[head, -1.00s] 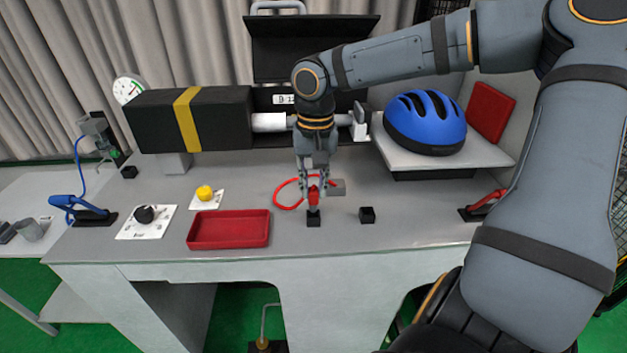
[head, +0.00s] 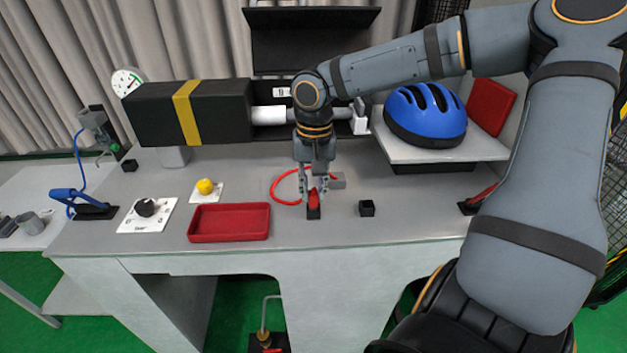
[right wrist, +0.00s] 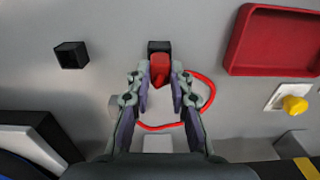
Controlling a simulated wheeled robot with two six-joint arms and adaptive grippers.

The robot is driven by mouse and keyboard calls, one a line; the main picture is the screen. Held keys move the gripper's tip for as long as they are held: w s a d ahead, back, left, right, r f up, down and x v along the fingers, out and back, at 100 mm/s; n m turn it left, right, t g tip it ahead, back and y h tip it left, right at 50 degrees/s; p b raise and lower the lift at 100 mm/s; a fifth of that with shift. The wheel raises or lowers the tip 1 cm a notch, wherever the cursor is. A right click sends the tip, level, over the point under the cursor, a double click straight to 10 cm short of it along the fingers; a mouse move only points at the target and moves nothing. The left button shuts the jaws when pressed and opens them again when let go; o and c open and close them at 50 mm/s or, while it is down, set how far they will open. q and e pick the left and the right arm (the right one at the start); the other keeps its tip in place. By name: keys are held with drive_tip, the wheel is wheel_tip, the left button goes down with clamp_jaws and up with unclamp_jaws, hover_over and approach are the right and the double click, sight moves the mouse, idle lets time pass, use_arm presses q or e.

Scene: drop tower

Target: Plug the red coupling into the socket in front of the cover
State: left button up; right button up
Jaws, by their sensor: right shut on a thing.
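The red coupling (head: 314,199) is at a small black socket (head: 313,213) on the grey table, with a red hose looping behind it. In the right wrist view the coupling (right wrist: 160,68) meets the black socket (right wrist: 159,46); how deep it sits I cannot tell. My right gripper (head: 313,193) points down, its fingers on both sides of the coupling, shut on it near the fingertips. The black cover (head: 312,40) stands raised at the back. My left gripper is not in view.
A second black socket (head: 367,208) stands to the right and a red tray (head: 229,222) to the left. A grey block (head: 337,181) is close behind the gripper. A blue helmet (head: 425,112) rests on a raised white shelf. The front table edge is clear.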

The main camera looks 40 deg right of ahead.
drive_tip(key=shift+f+p, duration=0.2)
drive_tip(key=shift+p, duration=0.15)
idle(0.4)
drive_tip(key=o, duration=0.9)
drive_tip(key=shift+o, duration=0.2)
wheel_tip(320, 180, up, 12)
